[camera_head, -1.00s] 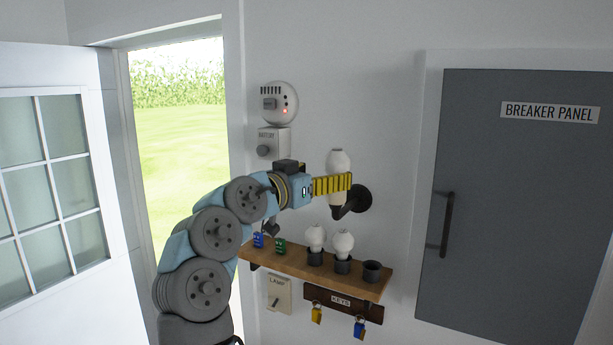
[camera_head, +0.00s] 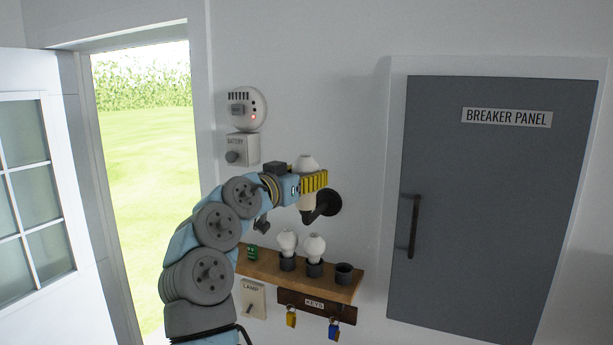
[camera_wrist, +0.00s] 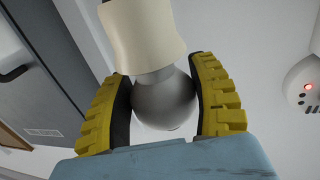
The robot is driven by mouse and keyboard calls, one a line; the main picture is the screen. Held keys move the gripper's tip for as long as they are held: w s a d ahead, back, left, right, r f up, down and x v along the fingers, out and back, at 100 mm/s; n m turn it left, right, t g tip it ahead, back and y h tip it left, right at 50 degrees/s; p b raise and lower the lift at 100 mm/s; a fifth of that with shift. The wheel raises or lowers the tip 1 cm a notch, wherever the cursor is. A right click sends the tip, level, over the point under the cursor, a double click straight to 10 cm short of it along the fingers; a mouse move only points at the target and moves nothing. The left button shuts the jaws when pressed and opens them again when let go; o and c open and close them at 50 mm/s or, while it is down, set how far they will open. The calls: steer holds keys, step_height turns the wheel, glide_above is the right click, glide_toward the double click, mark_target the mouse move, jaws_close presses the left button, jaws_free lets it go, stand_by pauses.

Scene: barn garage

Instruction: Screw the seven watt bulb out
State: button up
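A white bulb (camera_head: 306,162) sits in a cream holder (camera_head: 307,204) on a black wall mount (camera_head: 328,203). My gripper (camera_head: 314,182) is at this bulb, with its yellow fingers across it just above the holder. In the wrist view the grey round bulb (camera_wrist: 164,98) lies between the two yellow fingers, its end toward my palm and the cream holder (camera_wrist: 142,38) beyond. The pads look very close to the bulb on both sides; I cannot tell if they press on it. No watt marking can be read.
Below, a wooden shelf (camera_head: 270,267) carries two white bulbs (camera_head: 287,243) (camera_head: 314,248) in dark cups, an empty cup (camera_head: 344,273) and a green item (camera_head: 252,252). A lamp switch (camera_head: 252,299) and key rack (camera_head: 312,303) hang underneath. The breaker panel (camera_head: 480,220) is to the right.

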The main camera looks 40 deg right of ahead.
steer(key=shift+t, duration=0.3)
steer(key=shift+c, duration=0.2)
steer(key=shift+d+f+n+t+y+b, duration=0.1)
steer(key=shift+n+t+y+b, duration=0.3)
steer(key=shift+n+t, duration=0.55)
steer(key=shift+s+n+t+y, duration=0.1)
steer(key=shift+n+t+y, duration=0.6)
steer(key=shift+t, duration=0.45)
steer(key=shift+n+t+y, duration=0.7)
steer(key=shift+n+t, duration=0.25)
steer(key=shift+t, duration=0.25)
steer(key=shift+n+t+y+p, duration=0.3)
steer(key=shift+n+t+y, duration=0.2)
steer(key=shift+t, duration=0.1)
